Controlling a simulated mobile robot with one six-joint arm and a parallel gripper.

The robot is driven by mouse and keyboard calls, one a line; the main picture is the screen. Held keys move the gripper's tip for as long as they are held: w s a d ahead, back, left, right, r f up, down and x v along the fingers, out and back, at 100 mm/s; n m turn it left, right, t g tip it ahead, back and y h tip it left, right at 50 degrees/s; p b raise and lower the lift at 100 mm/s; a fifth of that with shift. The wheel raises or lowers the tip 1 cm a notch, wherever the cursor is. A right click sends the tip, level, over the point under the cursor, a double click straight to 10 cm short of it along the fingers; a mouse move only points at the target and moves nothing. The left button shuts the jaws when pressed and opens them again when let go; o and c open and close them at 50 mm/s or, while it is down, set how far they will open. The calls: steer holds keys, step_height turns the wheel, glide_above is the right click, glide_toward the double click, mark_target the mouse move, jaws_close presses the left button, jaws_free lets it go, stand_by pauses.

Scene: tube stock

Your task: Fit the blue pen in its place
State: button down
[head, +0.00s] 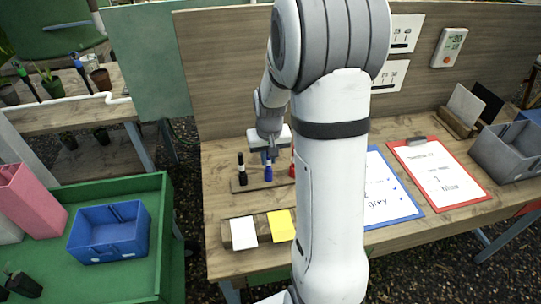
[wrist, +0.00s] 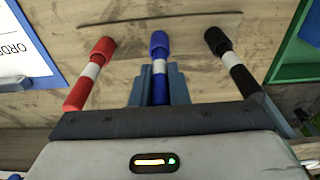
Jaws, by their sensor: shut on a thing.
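The blue pen (head: 268,173) is upright between the black pen (head: 241,169) and the red pen (head: 292,164), at the wooden pen strip (head: 254,184). My gripper (head: 268,157) is above the strip, shut on the blue pen. In the wrist view, the jaws (wrist: 158,88) close around the blue pen (wrist: 159,66) by its white band. The red pen (wrist: 90,72) and black pen (wrist: 231,64) stand to either side, apart from the jaws. The blue pen's lower end is at the strip; I cannot tell whether it is seated in a hole.
A yellow pad (head: 281,225) and a white pad (head: 244,233) lie at the front of the table. A blue clipboard (head: 391,193) and a red clipboard (head: 440,174) lie to the right. My arm hides the table's middle. A grey bin (head: 508,152) stands at the far right.

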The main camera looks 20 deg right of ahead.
steer(key=shift+f, duration=0.15)
steer(key=c, duration=1.3)
jaws_free()
steer(key=shift+s+a+r+b, duration=0.1)
steer(key=shift+s+r+b, duration=0.15)
steer(key=shift+r, duration=1.7)
steer(key=shift+s+r+b, duration=0.1)
steer(key=shift+s+r, duration=0.15)
steer(key=shift+r, duration=1.65)
steer(key=s+a+r, duration=0.2)
steer(key=s+a, duration=0.1)
steer(key=s, duration=0.3)
steer(key=s+a+r+n+t, duration=0.1)
steer(key=s+a, duration=0.2)
steer(key=s, duration=0.3)
steer(key=s+a+r+n, duration=0.1)
steer(key=s+a+r, duration=0.1)
steer(key=s, duration=0.5)
steer(key=shift+a+r+t, duration=0.3)
steer(key=shift+a+r, duration=0.05)
steer(key=shift+a, duration=0.2)
